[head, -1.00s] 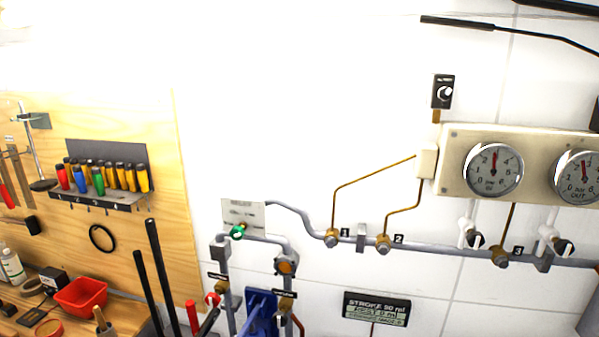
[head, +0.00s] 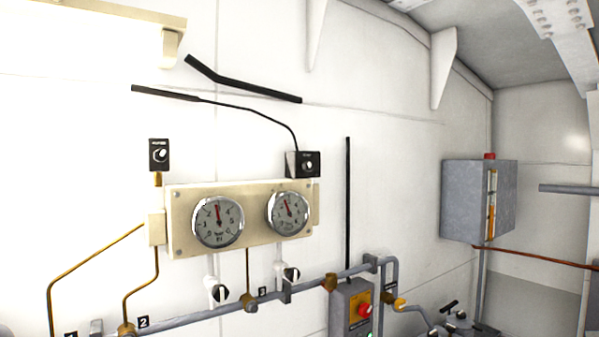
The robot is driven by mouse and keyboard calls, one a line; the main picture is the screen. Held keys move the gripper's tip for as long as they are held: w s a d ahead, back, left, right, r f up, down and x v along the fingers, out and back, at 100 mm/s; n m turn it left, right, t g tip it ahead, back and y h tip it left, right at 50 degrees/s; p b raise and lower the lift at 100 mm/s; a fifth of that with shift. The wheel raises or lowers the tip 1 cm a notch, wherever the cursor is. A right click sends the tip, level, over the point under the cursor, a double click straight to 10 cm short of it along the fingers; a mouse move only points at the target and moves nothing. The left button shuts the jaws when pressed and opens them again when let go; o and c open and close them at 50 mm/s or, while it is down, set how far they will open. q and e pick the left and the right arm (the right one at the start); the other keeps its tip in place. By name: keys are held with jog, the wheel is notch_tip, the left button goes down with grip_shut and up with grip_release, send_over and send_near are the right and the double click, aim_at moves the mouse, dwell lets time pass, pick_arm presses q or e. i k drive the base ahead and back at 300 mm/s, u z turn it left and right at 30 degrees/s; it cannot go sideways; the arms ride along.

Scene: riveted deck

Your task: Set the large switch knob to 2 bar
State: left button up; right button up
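Two black switch boxes with round knobs show in the head view. One (head: 159,154) is on the wall above the left end of the gauge panel, with a pale-rimmed knob. The other (head: 309,165) sits at the panel's upper right, with a black cable leading into it. Their lettering is too small to read, so I cannot tell which is the large switch knob or where either points. The left gauge (head: 218,221) and right gauge (head: 288,213) have red needles pointing roughly upward. Neither of my grippers is in view.
Below the cream gauge panel (head: 179,235) runs a grey pipe (head: 205,314) with brass fittings and two black-handled valves. A grey box with a red button (head: 364,309) stands lower right. A grey cabinet (head: 470,205) projects from the wall at right.

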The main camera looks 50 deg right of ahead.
aim_at(307, 166)
jog(key=z, duration=3.2)
jog(key=i, duration=2.25)
jog(key=u, duration=2.9)
